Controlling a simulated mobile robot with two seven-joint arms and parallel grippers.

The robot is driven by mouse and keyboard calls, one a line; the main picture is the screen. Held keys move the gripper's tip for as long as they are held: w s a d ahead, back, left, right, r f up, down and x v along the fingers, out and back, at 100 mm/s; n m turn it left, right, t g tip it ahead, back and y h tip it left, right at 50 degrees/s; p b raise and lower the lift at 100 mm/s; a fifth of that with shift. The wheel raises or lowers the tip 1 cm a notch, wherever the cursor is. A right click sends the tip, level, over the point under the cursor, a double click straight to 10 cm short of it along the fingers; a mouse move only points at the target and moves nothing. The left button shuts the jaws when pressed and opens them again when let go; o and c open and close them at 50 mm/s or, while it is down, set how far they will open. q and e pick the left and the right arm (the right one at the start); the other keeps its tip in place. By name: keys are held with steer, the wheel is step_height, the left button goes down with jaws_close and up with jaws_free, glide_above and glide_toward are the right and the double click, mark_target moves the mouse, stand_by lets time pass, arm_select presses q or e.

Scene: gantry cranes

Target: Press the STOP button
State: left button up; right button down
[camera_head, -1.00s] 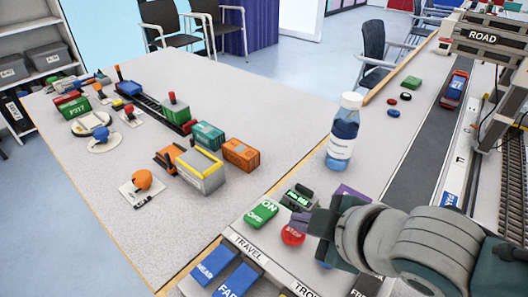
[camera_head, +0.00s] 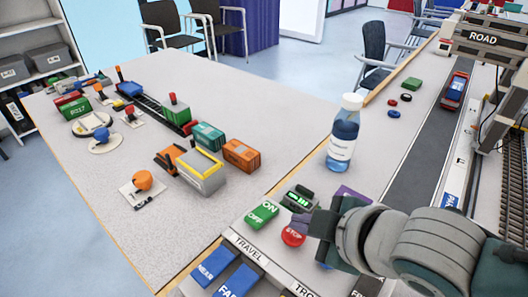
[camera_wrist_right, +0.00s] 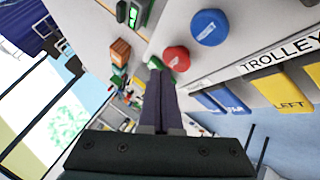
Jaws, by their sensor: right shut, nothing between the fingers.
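The red round STOP button (camera_head: 292,238) is on the control panel, just right of and below the green ON/OFF switch (camera_head: 261,214). It also shows as a red disc in the right wrist view (camera_wrist_right: 176,58). My right gripper (camera_head: 299,224) is shut and empty, its dark purple fingertips close beside and over the back edge of the button. In the right wrist view the shut fingertips (camera_wrist_right: 156,64) lie just left of the red disc. I cannot tell whether they touch it. My left gripper is not in view.
Blue keys (camera_head: 214,266) sit at the panel's front left, by the TRAVEL label. A small device with a green display (camera_head: 299,197) stands behind the button. A blue bottle (camera_head: 342,140) stands farther back.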

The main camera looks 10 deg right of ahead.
mark_target(299, 238)
steer(key=shift+f, duration=0.4)
steer(key=shift+f+b, duration=0.35)
steer(key=shift+b, duration=0.1)
stand_by(0.7)
steer(key=shift+r, duration=0.1)
steer(key=shift+r+p, duration=0.7)
steer(key=shift+p, duration=0.2)
step_height(299, 238, up, 5)
steer(key=p, duration=0.5)
